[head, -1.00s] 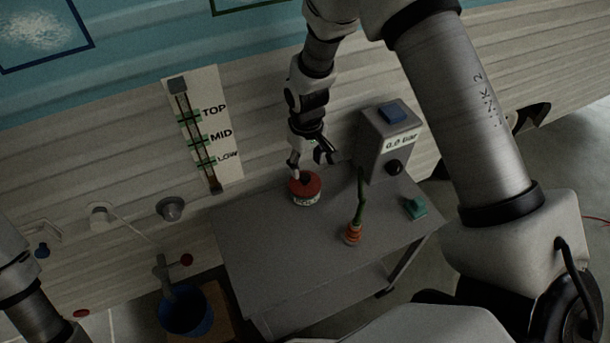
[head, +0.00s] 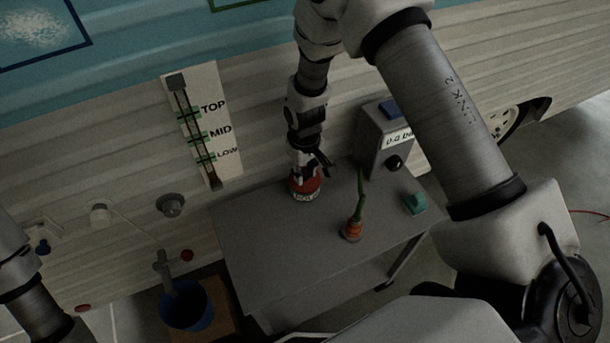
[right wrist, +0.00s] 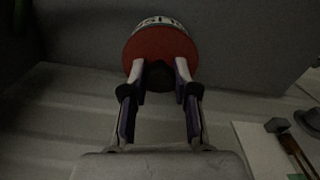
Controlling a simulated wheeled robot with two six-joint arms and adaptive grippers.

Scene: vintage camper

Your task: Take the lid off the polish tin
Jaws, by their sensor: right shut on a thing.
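The polish tin (head: 306,197) stands upright on the grey table near its wall-side edge, with a white lettered label. Its red lid (head: 312,184) is on top, partly hidden by my gripper in the head view. In the right wrist view the lid (right wrist: 150,50) is a red disc with a dark knob (right wrist: 159,75) at its middle. My right gripper (head: 304,173) is above the tin, its fingers (right wrist: 160,80) shut on the dark knob from both sides. Only links of my left arm show at the left edge; its gripper is out of view.
On the table (head: 270,260), an orange-based object with a green stem (head: 353,228) and a green block (head: 415,204) lie right of the tin. A blue bucket (head: 188,312) is at lower left. The table's front is clear.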

